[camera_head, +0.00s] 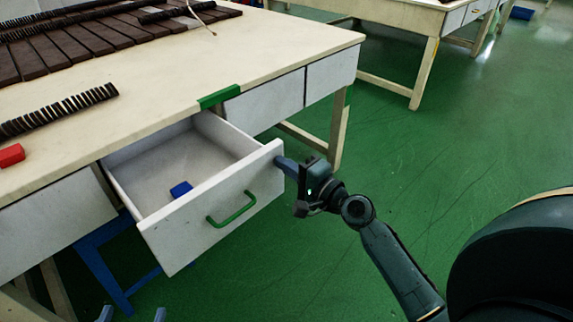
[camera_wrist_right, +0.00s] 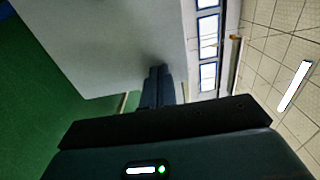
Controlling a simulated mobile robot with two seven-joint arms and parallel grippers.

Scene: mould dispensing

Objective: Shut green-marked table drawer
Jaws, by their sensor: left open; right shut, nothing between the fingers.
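The white drawer (camera_head: 208,215) with a green handle (camera_head: 232,210) is pulled well out of the table. It sits below a green mark (camera_head: 219,97) on the table edge. A small blue block (camera_head: 181,189) lies inside it. My right gripper (camera_head: 282,165) is shut and empty, its fingertips at the upper right end of the drawer front. In the right wrist view its fingers (camera_wrist_right: 157,85) point at a pale panel (camera_wrist_right: 120,45); I cannot tell whether they touch. My left gripper (camera_head: 132,314) is open, with only its fingertips showing at the bottom edge, below the drawer.
The table top (camera_head: 150,90) holds a dark slatted mould (camera_head: 75,45), a black ribbed strip (camera_head: 60,110) and a red block (camera_head: 11,155). A blue stool (camera_head: 100,262) stands under the table. Another table (camera_head: 400,20) is behind. The green floor right of the drawer is mostly clear.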

